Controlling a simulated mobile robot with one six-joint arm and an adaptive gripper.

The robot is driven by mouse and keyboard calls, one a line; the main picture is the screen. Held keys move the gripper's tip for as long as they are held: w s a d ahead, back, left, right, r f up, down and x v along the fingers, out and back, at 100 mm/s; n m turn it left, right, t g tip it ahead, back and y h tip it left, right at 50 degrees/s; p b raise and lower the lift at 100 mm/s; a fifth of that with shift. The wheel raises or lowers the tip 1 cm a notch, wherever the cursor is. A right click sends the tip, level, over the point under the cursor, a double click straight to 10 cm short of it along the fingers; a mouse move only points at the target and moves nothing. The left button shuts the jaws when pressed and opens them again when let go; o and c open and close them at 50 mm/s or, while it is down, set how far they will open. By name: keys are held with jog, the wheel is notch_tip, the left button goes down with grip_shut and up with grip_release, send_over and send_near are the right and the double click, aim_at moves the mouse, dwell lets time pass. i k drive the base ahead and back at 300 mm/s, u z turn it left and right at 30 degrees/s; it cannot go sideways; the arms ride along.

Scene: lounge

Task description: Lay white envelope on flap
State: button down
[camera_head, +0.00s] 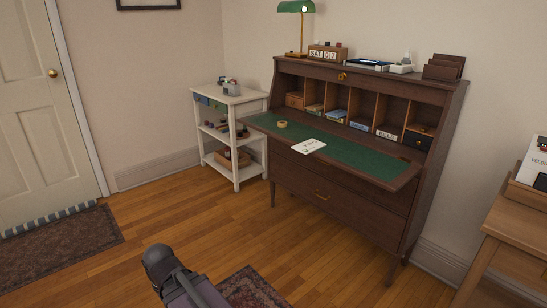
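The secretary desk's flap (355,155) is folded down, with a green inlay in a dark wood frame. A flat white item (309,146) with small dark marks lies across the flap's front edge area; it could be an envelope or a card, I cannot tell which. A dark rounded part of my arm shows at the bottom, well in front of the desk. My gripper is not in view.
A yellowish tape-like ring (282,124) lies on the flap's left part. A white shelf cart (235,138) stands left of the desk. A wooden side table (515,235) is at right.

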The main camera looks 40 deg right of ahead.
aim_at(323, 141)
jog(key=u, duration=0.6)
jog(key=k, duration=1.35)
jog(key=z, duration=0.4)
jog(key=i, duration=0.6)
jog(key=z, duration=0.55)
jog(key=i, duration=0.9)
jog(key=u, duration=0.1)
